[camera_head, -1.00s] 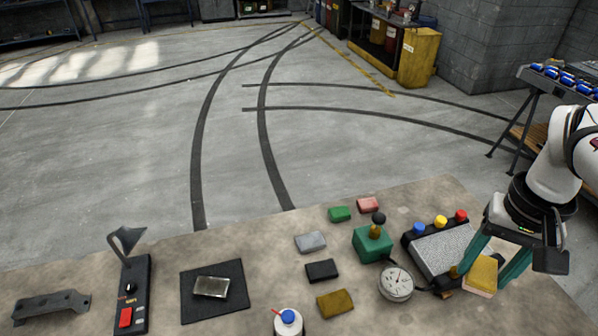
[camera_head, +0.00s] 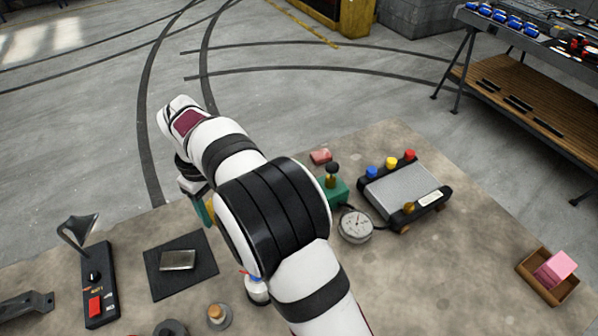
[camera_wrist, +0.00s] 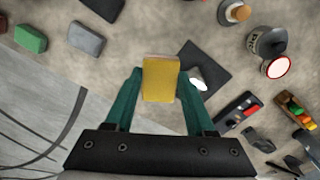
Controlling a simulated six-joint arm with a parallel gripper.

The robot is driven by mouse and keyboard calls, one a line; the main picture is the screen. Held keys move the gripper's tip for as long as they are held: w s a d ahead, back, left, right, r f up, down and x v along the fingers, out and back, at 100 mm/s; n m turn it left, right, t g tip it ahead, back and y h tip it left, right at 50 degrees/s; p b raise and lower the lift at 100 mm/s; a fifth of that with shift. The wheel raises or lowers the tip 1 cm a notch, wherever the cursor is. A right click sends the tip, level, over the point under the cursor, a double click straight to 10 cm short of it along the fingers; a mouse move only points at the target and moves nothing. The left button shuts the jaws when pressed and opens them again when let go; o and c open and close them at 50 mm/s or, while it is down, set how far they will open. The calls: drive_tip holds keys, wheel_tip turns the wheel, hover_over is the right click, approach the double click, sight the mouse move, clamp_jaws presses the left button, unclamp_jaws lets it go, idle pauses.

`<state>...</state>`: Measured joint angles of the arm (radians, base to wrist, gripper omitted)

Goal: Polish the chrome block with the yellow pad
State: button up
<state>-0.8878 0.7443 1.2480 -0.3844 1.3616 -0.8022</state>
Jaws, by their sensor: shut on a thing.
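The chrome block (camera_head: 178,260) lies on a dark square mat (camera_head: 160,284) at the left of the bench. It also shows in the wrist view (camera_wrist: 199,83), partly hidden by a finger. My gripper (camera_wrist: 158,78) has green fingers and is shut on the yellow pad (camera_wrist: 160,82), one finger on each side. In the head view my arm covers most of the gripper; only a sliver of the yellow pad (camera_head: 210,211) shows beyond the mat's upper right corner. The pad appears held above the bench, apart from the chrome block.
A switch box (camera_head: 99,290) with a red switch stands left of the mat. A bottle (camera_head: 257,289) stands right of it. A gauge (camera_head: 355,225), a green box (camera_head: 331,190) and a panel with coloured knobs (camera_head: 403,191) stand further right. A wooden tray (camera_head: 535,283) holds a pink block.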

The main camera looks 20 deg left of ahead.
sight(191, 260)
drive_tip(key=s+a+f+n, duration=0.3)
drive_tip(key=s+a+f, duration=0.1)
drive_tip(key=s+a, duration=0.3)
drive_tip(key=shift+w+d+f, duration=0.1)
drive_tip(key=shift+w+f, duration=0.05)
drive_tip(key=shift+f, duration=1.65)
drive_tip(key=shift+w+f, duration=0.1)
drive_tip(key=shift+f, duration=1.7)
drive_tip(key=shift+s+a+f, duration=0.1)
drive_tip(key=shift+a+f, duration=0.1)
drive_tip(key=shift+f, duration=0.1)
drive_tip(key=shift+s+a, duration=0.35)
drive_tip(key=shift+a, duration=0.5)
drive_tip(key=shift+s+a, duration=0.35)
drive_tip(key=shift+a, duration=0.45)
drive_tip(key=shift+w+d+f, duration=0.1)
drive_tip(key=shift+w+d, duration=0.15)
drive_tip(key=shift+d, duration=0.35)
drive_tip(key=shift+w+d+r, duration=0.1)
drive_tip(key=shift+w+d, duration=0.2)
drive_tip(key=shift+d, duration=0.3)
drive_tip(key=shift+w+d+f, duration=0.1)
drive_tip(key=shift+w+d, duration=0.15)
drive_tip(key=shift+d, duration=0.35)
wheel_tip(191, 260, up, 8)
